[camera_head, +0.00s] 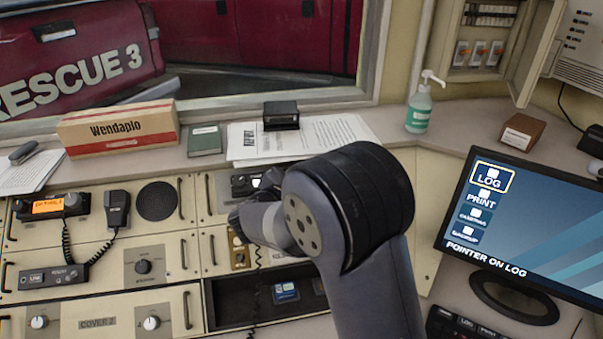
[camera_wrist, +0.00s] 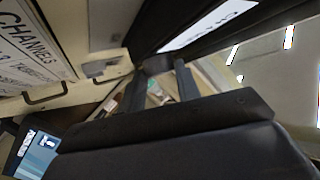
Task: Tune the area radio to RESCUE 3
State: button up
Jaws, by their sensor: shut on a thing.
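A small black unit (camera_head: 245,184) with a pale front part sits on the console panel behind my arm, partly hidden. I cannot tell for certain whether it is the area radio. Another radio with an orange lit display (camera_head: 47,206) stands at the far left; its text is too small to read. My gripper shows in the wrist view (camera_wrist: 158,74), its fingers closed on a small dark knob-like part below a black housing with a lit white display (camera_wrist: 208,24). That display's text is unreadable. In the head view my wrist and arm hide the fingertips.
A sheet headed CHANNELS (camera_wrist: 28,40) is at the left of the wrist view. A hand microphone (camera_head: 117,208), a round speaker (camera_head: 157,201) and several handles line the panel. A monitor (camera_head: 530,225) stands right; a box (camera_head: 118,128) and a green bottle (camera_head: 419,110) are on the ledge.

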dwell(0.3)
jog(key=o, duration=1)
jog(key=shift+c, duration=0.2)
jog(key=v, duration=1)
jog(key=shift+s+a, duration=0.2)
jog(key=shift+s, duration=0.15)
jog(key=shift+r, duration=0.1)
